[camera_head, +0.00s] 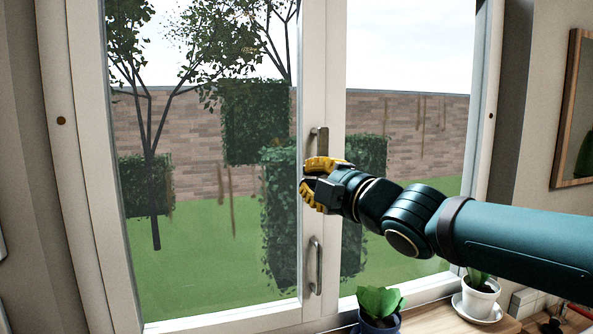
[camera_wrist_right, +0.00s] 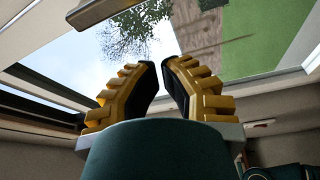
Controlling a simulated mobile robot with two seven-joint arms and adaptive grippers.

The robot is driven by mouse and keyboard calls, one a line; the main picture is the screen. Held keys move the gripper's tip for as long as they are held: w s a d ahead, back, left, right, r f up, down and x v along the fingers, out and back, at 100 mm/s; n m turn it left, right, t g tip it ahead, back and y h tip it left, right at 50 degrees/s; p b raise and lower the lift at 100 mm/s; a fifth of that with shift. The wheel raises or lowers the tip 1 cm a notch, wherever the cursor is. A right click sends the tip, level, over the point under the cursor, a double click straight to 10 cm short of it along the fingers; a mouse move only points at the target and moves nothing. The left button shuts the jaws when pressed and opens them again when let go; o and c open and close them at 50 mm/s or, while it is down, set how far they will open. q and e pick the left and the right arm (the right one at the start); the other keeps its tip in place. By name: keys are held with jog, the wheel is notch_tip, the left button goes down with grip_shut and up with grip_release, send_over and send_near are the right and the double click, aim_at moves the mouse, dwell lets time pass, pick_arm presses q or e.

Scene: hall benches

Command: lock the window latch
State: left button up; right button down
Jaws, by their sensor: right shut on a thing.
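The window latch (camera_head: 319,136) is a narrow grey metal piece on the white upright where the two window panes meet. Its upper part shows just above my right gripper; the rest is hidden behind the yellow fingers. My right gripper (camera_head: 314,184) comes in from the right and is shut on the latch at the upright. In the right wrist view the gripper (camera_wrist_right: 159,64) shows its two yellow, dark-padded fingers close together. What lies between their tips cannot be made out there. My left gripper is not in view.
A separate metal pull handle (camera_head: 315,265) is on the upright below the gripper. Potted plants stand on the wooden surface below, one in a dark blue pot (camera_head: 379,318) and one in a white pot (camera_head: 478,297). A framed mirror or picture (camera_head: 566,110) hangs at the right.

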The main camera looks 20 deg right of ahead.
jog(key=shift+p+v, duration=0.4)
jog(key=shift+v, duration=1.55)
jog(key=shift+s+a+r, duration=0.1)
jog(key=shift+s+a, duration=0.05)
